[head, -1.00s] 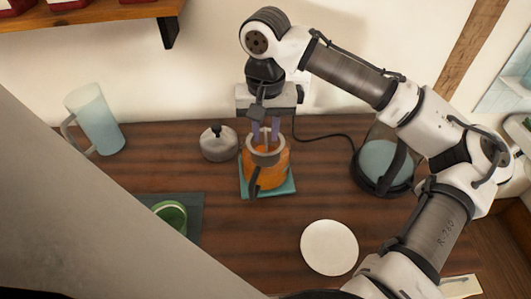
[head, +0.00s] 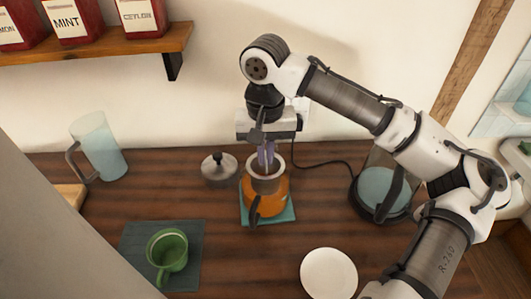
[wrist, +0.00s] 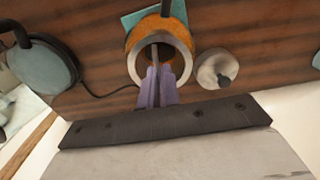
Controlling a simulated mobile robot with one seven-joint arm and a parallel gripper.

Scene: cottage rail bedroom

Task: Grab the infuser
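An orange teapot (head: 275,195) stands on a teal mat with its lid off. The infuser (head: 266,185), a grey ring-rimmed basket, sits in its mouth; it also shows in the wrist view (wrist: 180,55). My gripper (head: 267,160) points down over the teapot. In the wrist view its purple fingers (wrist: 157,75) are close together at the infuser's near edge, with a thin grey part of it between them. They look shut on it. The inside of the teapot is mostly hidden.
The grey lid (head: 219,167) lies left of the teapot. A green mug (head: 167,253) stands on a dark mat at front left, a frosted pitcher (head: 99,147) at back left. A kettle (head: 378,185) and a white plate (head: 328,274) are to the right. A tin shelf (head: 120,46) hangs above left.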

